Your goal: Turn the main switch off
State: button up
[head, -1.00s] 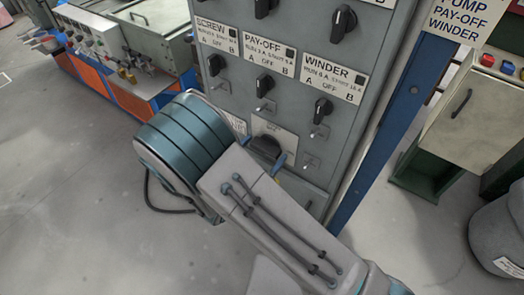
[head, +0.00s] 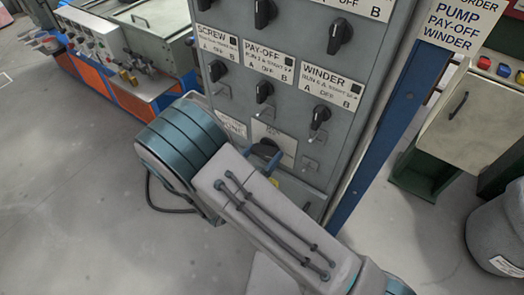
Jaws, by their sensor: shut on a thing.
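The main switch (head: 264,148) appears to be the large dark rotary handle on a pale plate low on the grey switch cabinet. It lies just past my wrist, and its lower part is hidden. My gripper (head: 271,159) is mostly hidden behind my own arm; a blue finger shows against the handle. It is shut on the switch handle. The exact handle angle and the plate's markings cannot be read here.
Above are black rotary switches labelled SCREW (head: 217,70), PAY-OFF (head: 264,92) and WINDER (head: 320,116). A blue post (head: 385,140) stands right of the cabinet. A grey bin (head: 498,235) stands at far right. Open floor (head: 80,210) lies left.

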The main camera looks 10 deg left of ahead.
jog(key=n+p, duration=0.4)
jog(key=n, duration=0.3)
jog(key=shift+r, duration=0.1)
jog(key=n+p, duration=0.1)
jog(key=n, duration=0.3)
jog(key=shift+n+p, duration=0.75)
jog(key=shift+n, duration=0.65)
jog(key=o, duration=0.9)
jog(key=shift+c, duration=0.2)
jog(key=shift+s+a, duration=0.1)
jog(key=shift+s, duration=0.05)
jog(key=b+v, duration=0.3)
jog(key=v, duration=1)
jog(key=shift+s+b, duration=0.3)
jog(key=shift+b, duration=0.05)
